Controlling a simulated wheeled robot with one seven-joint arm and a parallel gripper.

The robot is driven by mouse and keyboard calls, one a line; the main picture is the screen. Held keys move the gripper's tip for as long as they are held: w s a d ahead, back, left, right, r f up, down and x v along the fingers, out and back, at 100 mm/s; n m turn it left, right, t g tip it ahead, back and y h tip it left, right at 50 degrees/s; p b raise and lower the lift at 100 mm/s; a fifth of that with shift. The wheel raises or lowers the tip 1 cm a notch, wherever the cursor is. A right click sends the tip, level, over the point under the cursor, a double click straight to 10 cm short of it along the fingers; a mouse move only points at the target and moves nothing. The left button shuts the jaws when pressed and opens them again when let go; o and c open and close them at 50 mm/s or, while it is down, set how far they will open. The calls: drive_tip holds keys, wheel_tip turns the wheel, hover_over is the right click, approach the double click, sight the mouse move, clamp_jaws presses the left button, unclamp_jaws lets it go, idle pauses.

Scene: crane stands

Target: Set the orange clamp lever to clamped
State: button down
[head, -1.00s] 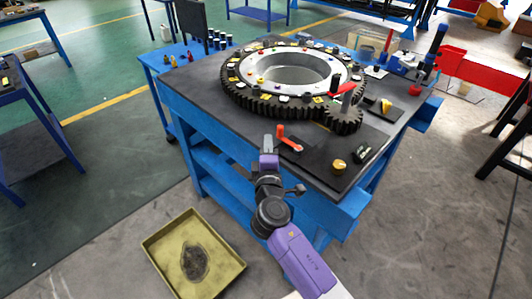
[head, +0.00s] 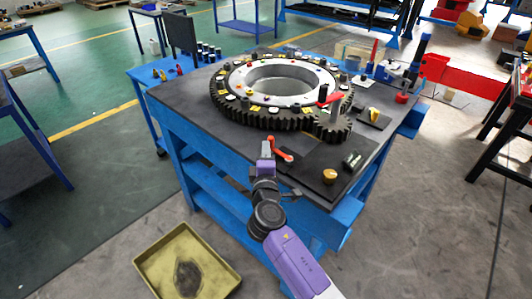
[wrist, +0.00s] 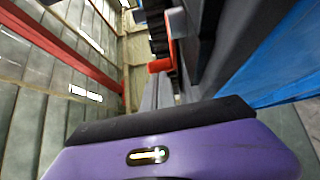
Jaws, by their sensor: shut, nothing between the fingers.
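The orange clamp lever (head: 280,149) stands near the front edge of the dark bench top, its raised end toward the left and its other end at a pale pivot on the right. In the wrist view the lever (wrist: 160,66) shows just past the fingertips. My gripper (head: 266,146) is shut and empty, close to the left of the lever's raised end. In the wrist view my gripper's fingers (wrist: 158,92) lie together and point toward the lever. Whether they touch it I cannot tell.
A large toothed ring (head: 285,90) with a small gear and red-handled crank (head: 330,100) lies behind the lever. A yellow knob (head: 329,176) and a dark block (head: 352,159) sit to the right. A yellow tray (head: 187,262) is on the floor.

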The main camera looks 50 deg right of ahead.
sight(273, 147)
drive_tip(key=shift+w+d+f+m+g+h+b, duration=0.1)
drive_tip(key=shift+f+m+g+h+b, duration=0.05)
drive_tip(key=shift+m+g+h+b, duration=0.2)
drive_tip(key=g+b, duration=0.1)
drive_tip(key=m+g+h+b, duration=0.1)
drive_tip(key=b, duration=0.1)
drive_tip(key=shift+w+d+f+m, duration=0.1)
drive_tip(key=shift+w+d+m, duration=0.15)
drive_tip(key=shift+w+d, duration=0.15)
drive_tip(key=g+h+b, duration=0.1)
drive_tip(key=d+m+g+b, duration=0.1)
drive_tip(key=shift+w+m+h+b, duration=0.1)
drive_tip(key=shift+m+h+b, duration=0.2)
drive_tip(key=shift+h+b, duration=0.05)
drive_tip(key=m+g+b, duration=0.1)
drive_tip(key=d+m+g, duration=0.1)
drive_tip(key=g, duration=0.1)
drive_tip(key=g+h+b, duration=0.1)
drive_tip(key=shift+w+d+m+g+b, duration=0.1)
drive_tip(key=shift+d+m+g+b, duration=0.15)
drive_tip(key=shift+d+m+b, duration=0.15)
drive_tip(key=shift+d+r, duration=0.25)
drive_tip(key=shift+d, duration=0.15)
